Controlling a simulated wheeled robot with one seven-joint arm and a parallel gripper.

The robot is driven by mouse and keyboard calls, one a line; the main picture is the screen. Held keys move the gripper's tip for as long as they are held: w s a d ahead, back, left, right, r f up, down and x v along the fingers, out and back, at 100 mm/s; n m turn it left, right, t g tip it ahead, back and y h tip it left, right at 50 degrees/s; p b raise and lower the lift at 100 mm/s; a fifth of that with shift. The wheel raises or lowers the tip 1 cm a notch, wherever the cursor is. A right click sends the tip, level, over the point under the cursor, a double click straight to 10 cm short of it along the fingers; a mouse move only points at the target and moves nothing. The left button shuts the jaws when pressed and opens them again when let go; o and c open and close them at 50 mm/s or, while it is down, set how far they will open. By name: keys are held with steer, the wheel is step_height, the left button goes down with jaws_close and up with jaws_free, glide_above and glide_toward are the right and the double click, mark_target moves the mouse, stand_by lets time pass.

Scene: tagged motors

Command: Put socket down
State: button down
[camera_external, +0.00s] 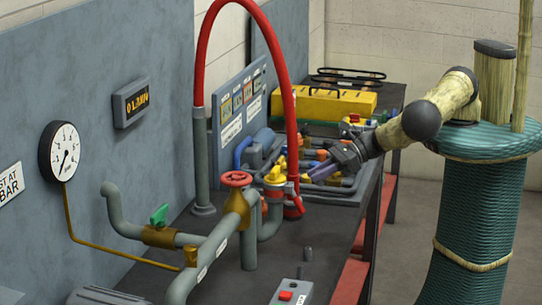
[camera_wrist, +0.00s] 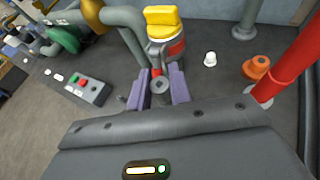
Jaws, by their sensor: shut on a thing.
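My gripper (camera_external: 314,172) is over the workbench near the yellow-topped valve, with its purple fingers pointing left. In the wrist view, the two purple fingers of my gripper (camera_wrist: 161,92) are closed on a grey round socket (camera_wrist: 159,86) with a hole in its end. The socket cannot be made out in the external view. The yellow-topped valve (camera_wrist: 164,28) is just beyond the fingers in the wrist view; it also shows in the external view (camera_external: 275,174). I cannot tell whether the socket touches it.
A small grey cylinder (camera_external: 308,253) stands on the dark bench near a push-button box (camera_external: 292,293). A red hose (camera_external: 288,90) arches beside the gripper. A red handwheel (camera_external: 237,179) tops the pipework. A yellow toolbox (camera_external: 325,105) is at the back. A white cap (camera_wrist: 210,59) and orange part (camera_wrist: 256,67) stand nearby.

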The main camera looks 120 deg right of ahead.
steer(key=b, duration=0.6)
glide_above(317, 243)
step_height(317, 243, down, 6)
step_height(317, 243, down, 8)
steer(key=shift+d+r+p, duration=0.1)
steer(key=shift+r+p, duration=0.15)
steer(key=shift+p, duration=0.35)
steer(key=shift+f, duration=0.35)
steer(key=shift+f+p, duration=0.3)
steer(key=shift+f, duration=1.65)
